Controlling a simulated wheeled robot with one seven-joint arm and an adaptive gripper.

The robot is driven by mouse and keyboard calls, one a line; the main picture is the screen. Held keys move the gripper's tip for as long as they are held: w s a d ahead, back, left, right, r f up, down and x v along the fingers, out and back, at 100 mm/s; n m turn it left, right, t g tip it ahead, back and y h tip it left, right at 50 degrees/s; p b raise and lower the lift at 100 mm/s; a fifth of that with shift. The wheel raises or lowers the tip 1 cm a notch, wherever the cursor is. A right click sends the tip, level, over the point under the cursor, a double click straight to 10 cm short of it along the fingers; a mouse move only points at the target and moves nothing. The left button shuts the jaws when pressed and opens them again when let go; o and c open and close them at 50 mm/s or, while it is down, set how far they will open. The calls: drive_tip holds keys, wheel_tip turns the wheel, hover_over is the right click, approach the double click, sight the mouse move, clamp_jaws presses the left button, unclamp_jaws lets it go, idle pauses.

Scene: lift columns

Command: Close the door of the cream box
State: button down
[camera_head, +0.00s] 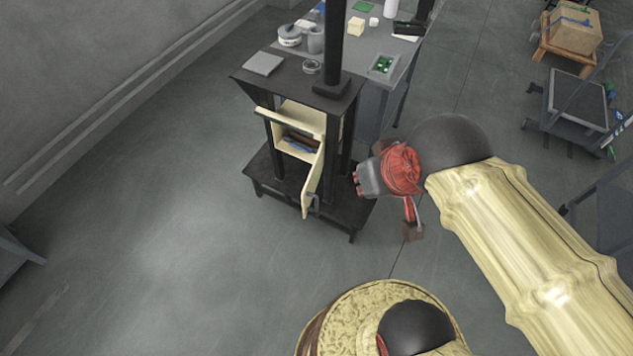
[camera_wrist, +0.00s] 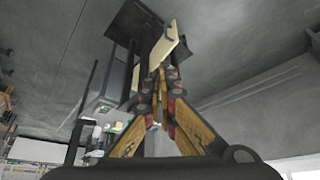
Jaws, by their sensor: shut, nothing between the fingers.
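The cream box (camera_head: 290,110) sits in a dark stand with posts, above a dark base shelf. Its cream door (camera_head: 314,180) stands open, swung out towards the front, with a small blue-grey handle (camera_head: 314,202) near its lower free edge. My gripper (camera_head: 412,230) is to the right of the door and apart from it, beside the stand. In the wrist view my gripper (camera_wrist: 160,78) is shut and empty, its fingertips together. The door (camera_wrist: 167,42) shows just beyond the fingertips there; the gap between them is hard to judge.
Blue and brown items (camera_head: 298,143) lie inside the box. A dark column (camera_head: 333,45) rises from the stand's top (camera_head: 332,104). A grey table (camera_head: 385,45) with small objects stands behind. The floor (camera_head: 150,230) to the left is clear.

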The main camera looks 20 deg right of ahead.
drive_tip(key=w+d+f+m+g+y+p, duration=0.1)
drive_tip(key=w+d+f+m+g, duration=0.2)
drive_tip(key=f, duration=0.4)
drive_tip(key=d+f+m+g+y, duration=0.1)
drive_tip(key=d+f+m+g, duration=0.1)
drive_tip(key=d+f, duration=0.4)
drive_tip(key=w+d+f+m+g+y+p, duration=0.1)
drive_tip(key=w+d+f+m+g, duration=0.15)
drive_tip(key=f, duration=0.55)
wheel_tip(320, 180, down, 25)
drive_tip(key=w+m+t+y+p, duration=0.1)
drive_tip(key=m+t+y, duration=0.2)
drive_tip(key=m+y, duration=0.85)
drive_tip(key=w+d+m+t+y, duration=0.25)
drive_tip(key=w+t, duration=0.35)
drive_tip(key=w, duration=0.4)
drive_tip(key=b+x, duration=0.1)
drive_tip(key=x, duration=1.2)
drive_tip(key=shift+a+f+m+b, duration=0.4)
drive_tip(key=shift+f+m, duration=0.05)
drive_tip(key=shift+f, duration=0.1)
drive_tip(key=shift+w+g, duration=0.1)
drive_tip(key=shift+g, duration=0.15)
